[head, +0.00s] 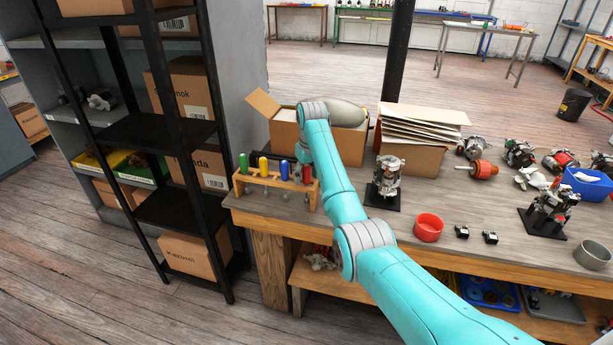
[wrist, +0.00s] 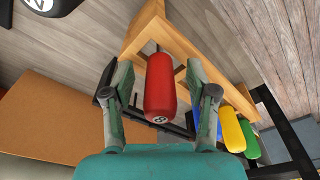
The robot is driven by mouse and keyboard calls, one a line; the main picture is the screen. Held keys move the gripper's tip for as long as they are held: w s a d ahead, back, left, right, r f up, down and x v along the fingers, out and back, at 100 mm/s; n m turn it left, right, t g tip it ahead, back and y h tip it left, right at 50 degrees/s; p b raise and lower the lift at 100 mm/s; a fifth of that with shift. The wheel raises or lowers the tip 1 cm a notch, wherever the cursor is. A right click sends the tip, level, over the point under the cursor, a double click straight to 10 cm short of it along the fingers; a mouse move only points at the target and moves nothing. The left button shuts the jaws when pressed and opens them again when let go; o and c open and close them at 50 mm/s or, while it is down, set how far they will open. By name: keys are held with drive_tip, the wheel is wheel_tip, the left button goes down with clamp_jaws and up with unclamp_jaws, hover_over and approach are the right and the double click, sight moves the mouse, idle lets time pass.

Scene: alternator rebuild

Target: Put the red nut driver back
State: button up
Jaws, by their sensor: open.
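The red nut driver's handle (wrist: 160,88) is in the middle of the wrist view, and its upper part also shows in the head view (head: 307,174). It stands at the right end of the wooden rack (head: 249,178), which also shows in the wrist view (wrist: 150,22). Its shaft meets the rack. My gripper (wrist: 160,76) is open, with a finger on each side of the red handle and a visible gap on both sides. In the head view my gripper is mostly hidden behind my arm.
Blue (head: 284,170), yellow (head: 263,166) and green (head: 243,163) handles stand in the same rack. An open cardboard box (head: 284,131) is behind it. An alternator on a black stand (head: 388,178) and a red bowl (head: 428,227) are to the right. Dark shelving (head: 180,130) stands left.

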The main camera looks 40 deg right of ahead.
wheel_tip(320, 180, up, 12)
drive_tip(key=s, duration=0.1)
drive_tip(key=shift+s+f, duration=0.25)
drive_tip(key=shift+a, duration=0.1)
